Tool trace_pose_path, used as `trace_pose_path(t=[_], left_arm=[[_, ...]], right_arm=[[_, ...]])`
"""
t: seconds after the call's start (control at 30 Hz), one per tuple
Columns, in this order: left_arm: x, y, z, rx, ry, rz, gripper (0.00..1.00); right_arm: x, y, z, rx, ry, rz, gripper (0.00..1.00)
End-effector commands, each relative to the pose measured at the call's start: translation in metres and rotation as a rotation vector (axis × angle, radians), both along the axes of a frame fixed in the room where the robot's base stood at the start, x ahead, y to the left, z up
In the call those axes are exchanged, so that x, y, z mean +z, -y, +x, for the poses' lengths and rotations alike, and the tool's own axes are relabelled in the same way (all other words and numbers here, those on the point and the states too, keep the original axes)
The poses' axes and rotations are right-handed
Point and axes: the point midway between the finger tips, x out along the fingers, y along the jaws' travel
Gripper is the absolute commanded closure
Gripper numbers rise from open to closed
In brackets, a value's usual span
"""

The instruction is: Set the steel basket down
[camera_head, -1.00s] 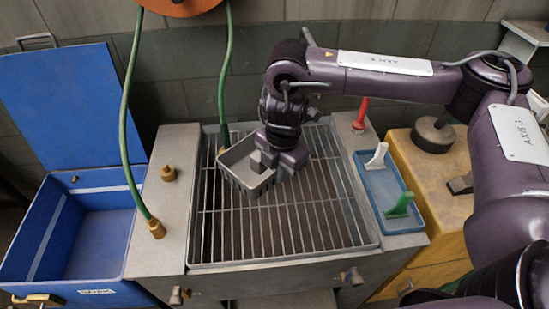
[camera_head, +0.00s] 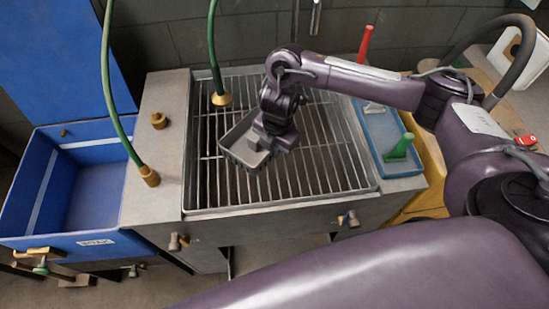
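The steel basket (camera_head: 241,149) is a small grey open-topped box at the left middle of the metal grate (camera_head: 317,183). It looks a little turned, and I cannot tell whether its underside touches the bars. My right gripper (camera_head: 262,142) is at the basket's right side, pointing down, with its fingers at the basket's wall. It appears shut on that wall, though the wrist hides part of the contact. My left gripper is not in view.
A blue open bin (camera_head: 97,195) with a raised lid stands at the left. A blue tray (camera_head: 381,138) with a green-handled brush (camera_head: 401,147) lies right of the grate. Green hoses (camera_head: 109,90) hang at the left. The grate's front and right are clear.

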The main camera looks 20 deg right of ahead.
Motion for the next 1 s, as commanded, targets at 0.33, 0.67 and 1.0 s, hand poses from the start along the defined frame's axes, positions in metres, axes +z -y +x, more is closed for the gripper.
trace_pose_path(t=[0.33,0.67,1.0], left_arm=[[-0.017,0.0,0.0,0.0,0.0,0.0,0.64],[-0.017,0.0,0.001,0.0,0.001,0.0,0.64],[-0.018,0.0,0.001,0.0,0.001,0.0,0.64]], right_arm=[[-0.039,-0.001,0.0,-0.002,0.001,0.003,1.0],[-0.04,0.0,0.001,-0.001,0.002,0.001,1.0],[-0.042,0.0,0.0,-0.001,0.0,0.0,0.75]])
